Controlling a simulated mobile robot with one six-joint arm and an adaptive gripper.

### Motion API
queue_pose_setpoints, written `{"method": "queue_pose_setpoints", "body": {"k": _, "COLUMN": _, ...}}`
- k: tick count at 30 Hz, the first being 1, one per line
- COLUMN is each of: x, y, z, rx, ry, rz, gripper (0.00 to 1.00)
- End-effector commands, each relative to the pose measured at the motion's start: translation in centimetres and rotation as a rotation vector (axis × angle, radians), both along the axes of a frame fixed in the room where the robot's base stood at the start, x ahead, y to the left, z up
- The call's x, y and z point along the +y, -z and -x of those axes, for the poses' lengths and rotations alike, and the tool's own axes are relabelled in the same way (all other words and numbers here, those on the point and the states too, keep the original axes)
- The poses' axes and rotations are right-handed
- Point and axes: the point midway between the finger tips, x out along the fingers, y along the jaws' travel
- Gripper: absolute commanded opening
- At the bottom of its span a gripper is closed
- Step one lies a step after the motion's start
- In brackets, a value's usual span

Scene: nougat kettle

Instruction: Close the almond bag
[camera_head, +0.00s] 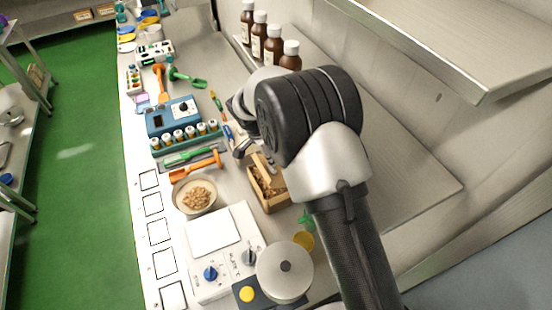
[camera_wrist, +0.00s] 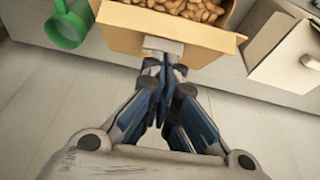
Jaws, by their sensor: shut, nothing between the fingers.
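The almond bag is a tan, box-like open pack (camera_head: 279,203) with brown almonds inside, standing on the bench beside my arm in the head view. In the wrist view the same almond bag (camera_wrist: 120,38) fills the top middle, with its open top showing the almonds and a flap facing me. A pale grey tab sits at the middle of that flap's edge. My gripper (camera_wrist: 164,68) is shut and empty, its fingertips close to the tab. I cannot tell whether they touch it. In the head view my arm's wrist hides most of the gripper.
A bowl of nuts (camera_head: 195,197) stands left of the bag, and a white scale (camera_head: 213,232) is in front. A lidded pot (camera_head: 285,272) stands near my arm. Brown bottles (camera_head: 273,45) are behind. A green cup-like thing (camera_wrist: 68,28) and a pale box (camera_wrist: 285,62) flank the bag.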

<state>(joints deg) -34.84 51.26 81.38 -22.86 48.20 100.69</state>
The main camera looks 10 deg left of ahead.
Motion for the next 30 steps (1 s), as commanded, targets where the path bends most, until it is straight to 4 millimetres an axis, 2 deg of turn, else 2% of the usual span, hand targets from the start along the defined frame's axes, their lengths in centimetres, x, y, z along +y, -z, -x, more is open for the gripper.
{"method": "queue_pose_setpoints", "body": {"k": 20, "x": 0.7, "y": 0.7, "z": 0.6, "rx": -0.064, "ry": -0.001, "rz": 0.077, "gripper": 0.00}}
{"method": "queue_pose_setpoints", "body": {"k": 30, "x": 1.6, "y": 1.9, "z": 1.2, "rx": -0.140, "ry": -0.003, "rz": 0.167, "gripper": 0.00}}
